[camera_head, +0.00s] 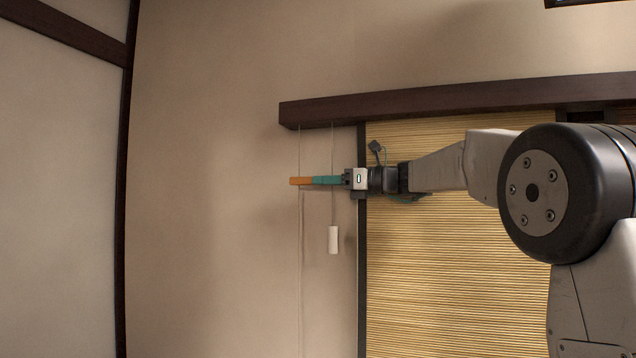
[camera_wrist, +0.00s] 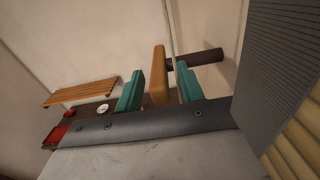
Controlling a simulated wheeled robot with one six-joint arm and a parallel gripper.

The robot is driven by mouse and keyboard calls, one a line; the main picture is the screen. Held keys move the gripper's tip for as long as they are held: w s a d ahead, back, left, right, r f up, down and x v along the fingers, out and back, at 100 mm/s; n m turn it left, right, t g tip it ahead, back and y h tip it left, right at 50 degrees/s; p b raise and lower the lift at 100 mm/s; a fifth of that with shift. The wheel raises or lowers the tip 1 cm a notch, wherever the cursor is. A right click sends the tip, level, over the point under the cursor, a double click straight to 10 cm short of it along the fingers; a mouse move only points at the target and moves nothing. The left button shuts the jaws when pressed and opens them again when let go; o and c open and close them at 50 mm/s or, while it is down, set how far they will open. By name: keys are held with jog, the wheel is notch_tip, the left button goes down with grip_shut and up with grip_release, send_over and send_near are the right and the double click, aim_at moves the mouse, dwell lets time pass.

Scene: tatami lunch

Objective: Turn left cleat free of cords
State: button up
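My gripper (camera_head: 325,180) reaches in from the right. In the wrist view my gripper (camera_wrist: 160,88) is open, with one teal finger on each side of the bar and visible gaps. A thin cord (camera_wrist: 170,28) runs down close to the bar's right side; I cannot tell whether it touches. In the head view a left cord (camera_head: 299,150) passes the cleat's end, and a right cord (camera_head: 332,150) passes at my fingers.
A white cord pull (camera_head: 333,240) hangs below my fingers. A bamboo blind (camera_head: 440,270) hangs under a dark beam (camera_head: 450,101) at right. The wrist view shows a slatted wooden rack (camera_wrist: 80,92), a white dish (camera_wrist: 103,108) and a red tray (camera_wrist: 56,134). Bare wall (camera_head: 210,200) lies left.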

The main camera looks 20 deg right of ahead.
jog(key=shift+x, duration=1.2)
grip_shut()
jog(key=shift+r+g+h, duration=0.2)
jog(key=shift+g+h, duration=0.2)
jog(key=shift+h, duration=0.1)
jog(key=shift+r+g+h, duration=0.1)
jog(key=shift+g+h, duration=0.9)
jog(key=shift+h, duration=0.4)
grip_release()
